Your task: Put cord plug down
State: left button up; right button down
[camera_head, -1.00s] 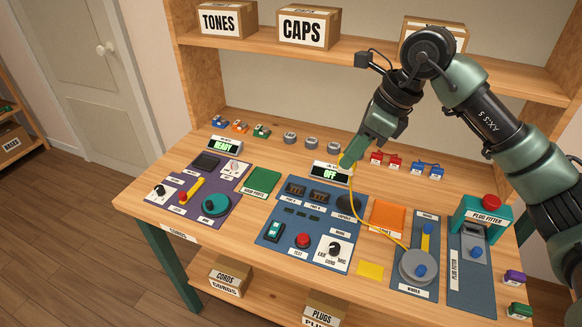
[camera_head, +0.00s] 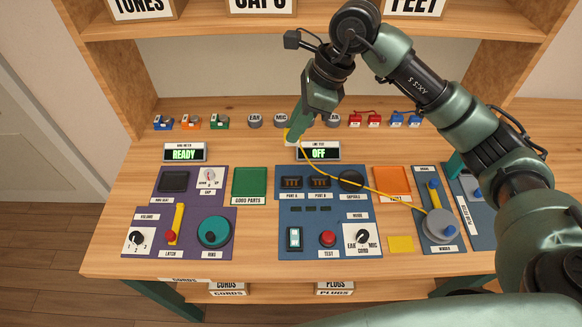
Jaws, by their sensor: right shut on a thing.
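My right gripper (camera_head: 290,137) is shut on the cord plug, at the back-left corner of the line test display (camera_head: 318,153), which reads OFF. The fingers mostly hide the plug; only a bit of yellow (camera_head: 286,134) shows at their tips. A yellow cord (camera_head: 345,183) runs from the gripper across the blue test panel (camera_head: 291,250) to the winder (camera_head: 440,226) at the right. I cannot tell whether the plug touches the bench. My left gripper is out of view.
Port A (camera_head: 291,183) and port B (camera_head: 319,183) sit in front of the display. A green good parts pad (camera_head: 249,185) lies to the left, an orange tray (camera_head: 392,183) to the right. Grey capsules, red and blue parts line the back. A shelf stands above.

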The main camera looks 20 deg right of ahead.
notch_tip(320, 180, down, 11)
jog(key=shift+r+p, duration=0.15)
jog(key=shift+p, duration=0.7)
notch_tip(320, 180, down, 4)
jog(key=shift+p, duration=0.4)
jog(key=shift+f+b, duration=0.35)
jog(key=shift+b, duration=0.1)
jog(key=c, duration=1.3)
grip_release()
jog(key=shift+r, duration=0.1)
jog(key=shift+c, duration=0.2)
jog(key=shift+r, duration=0.1)
